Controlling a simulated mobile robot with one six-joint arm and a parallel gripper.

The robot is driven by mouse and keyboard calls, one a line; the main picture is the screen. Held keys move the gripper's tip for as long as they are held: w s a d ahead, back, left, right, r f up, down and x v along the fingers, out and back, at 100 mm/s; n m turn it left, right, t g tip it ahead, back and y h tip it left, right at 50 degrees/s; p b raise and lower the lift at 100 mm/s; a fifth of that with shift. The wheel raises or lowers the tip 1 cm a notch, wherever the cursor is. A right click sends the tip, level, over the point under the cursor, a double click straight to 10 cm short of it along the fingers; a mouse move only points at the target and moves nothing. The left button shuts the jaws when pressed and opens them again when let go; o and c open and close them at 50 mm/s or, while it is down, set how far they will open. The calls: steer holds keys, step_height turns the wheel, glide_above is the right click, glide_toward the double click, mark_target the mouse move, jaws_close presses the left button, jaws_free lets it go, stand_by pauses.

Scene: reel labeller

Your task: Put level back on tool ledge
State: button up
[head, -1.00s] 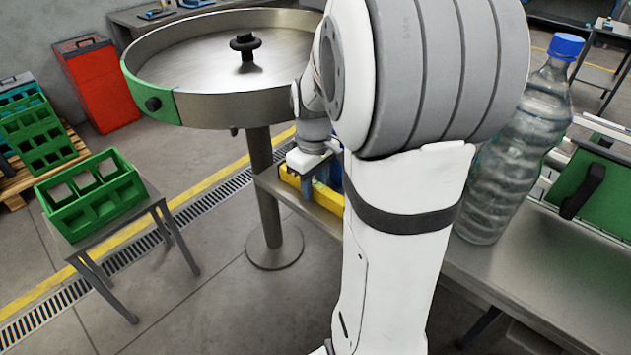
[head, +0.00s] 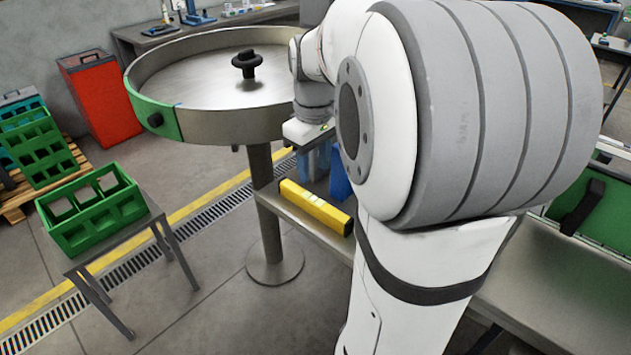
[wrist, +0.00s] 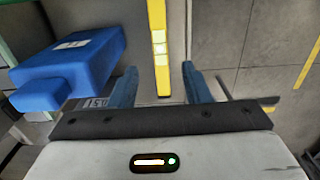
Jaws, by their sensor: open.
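The yellow level (head: 316,207) lies lengthwise on the narrow metal ledge (head: 300,220) below the round table. It also shows in the wrist view (wrist: 160,50), running up the picture between my fingers. My gripper (head: 316,162) is open and empty, with its blue fingers above the level and apart from it. In the wrist view my two blue fingers (wrist: 160,84) stand wide on either side of the level.
A blue container (wrist: 72,68) lies close to the left finger; part of it shows behind the level (head: 340,180). The round steel table (head: 215,120) stands close beside my gripper. A green crate (head: 92,210) sits on a small table at left.

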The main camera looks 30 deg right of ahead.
steer(key=s+a+f+m+t, duration=0.3)
steer(key=s+a+f+m, duration=0.1)
steer(key=s+a, duration=0.7)
steer(key=shift+s+a+f, duration=0.35)
steer(key=shift+s, duration=0.3)
stand_by(0.5)
